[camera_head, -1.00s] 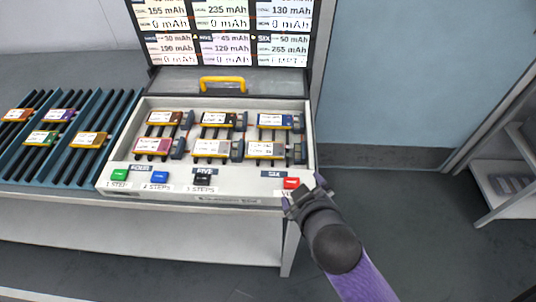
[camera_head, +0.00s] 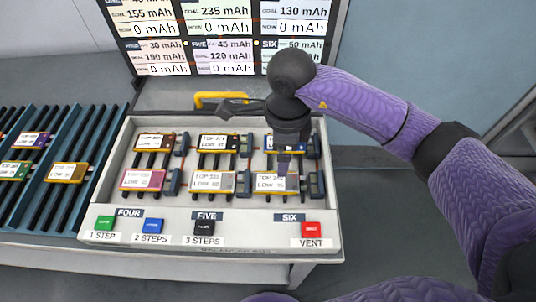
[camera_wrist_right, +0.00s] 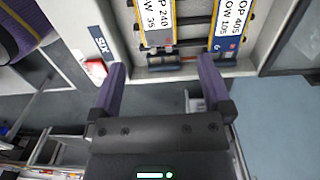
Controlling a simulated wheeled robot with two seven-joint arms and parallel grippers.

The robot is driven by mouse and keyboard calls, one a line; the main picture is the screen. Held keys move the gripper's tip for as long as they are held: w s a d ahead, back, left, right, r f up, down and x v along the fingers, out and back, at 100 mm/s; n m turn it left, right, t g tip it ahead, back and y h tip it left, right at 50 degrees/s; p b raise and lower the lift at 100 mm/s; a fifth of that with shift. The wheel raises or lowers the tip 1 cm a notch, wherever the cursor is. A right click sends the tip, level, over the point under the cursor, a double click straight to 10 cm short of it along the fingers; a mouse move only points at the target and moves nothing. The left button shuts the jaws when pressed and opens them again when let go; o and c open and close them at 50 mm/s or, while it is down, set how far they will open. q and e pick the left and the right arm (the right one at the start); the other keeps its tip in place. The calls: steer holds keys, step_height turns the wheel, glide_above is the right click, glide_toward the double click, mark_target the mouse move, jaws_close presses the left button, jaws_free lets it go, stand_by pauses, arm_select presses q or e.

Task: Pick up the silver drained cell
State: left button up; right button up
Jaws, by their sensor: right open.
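The pouch cells sit in two rows on the white tester. The front-middle cell (camera_head: 208,182) has a pale grey body. The front-right cell (camera_head: 272,183) is pale with yellow edges; I cannot tell surely which is the silver one. My right gripper (camera_head: 284,160) is over the right-hand column, partly hiding the blue back-right cell (camera_head: 304,146). In the right wrist view its two fingers (camera_wrist_right: 162,75) are spread with nothing between them, apart from the cells. My left gripper is out of view.
A red VENT button (camera_head: 312,229) and green, blue and black step buttons line the tester's front edge (camera_head: 190,252). A yellow handle (camera_head: 222,98) and a display board (camera_head: 213,35) stand behind. A blue slotted rack (camera_head: 88,150) with more cells lies left.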

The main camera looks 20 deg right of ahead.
mark_target(279, 181)
steer(key=f+b, duration=0.1)
steer(key=f, duration=0.2)
steer(key=f+b, duration=0.1)
steer(key=f, duration=0.2)
steer(key=f+b, duration=0.1)
steer(key=f, duration=0.2)
steer(key=shift+s+a+f, duration=0.1)
steer(key=shift+s+a, duration=0.05)
steer(key=shift+s, duration=0.15)
steer(key=shift+f, duration=0.3)
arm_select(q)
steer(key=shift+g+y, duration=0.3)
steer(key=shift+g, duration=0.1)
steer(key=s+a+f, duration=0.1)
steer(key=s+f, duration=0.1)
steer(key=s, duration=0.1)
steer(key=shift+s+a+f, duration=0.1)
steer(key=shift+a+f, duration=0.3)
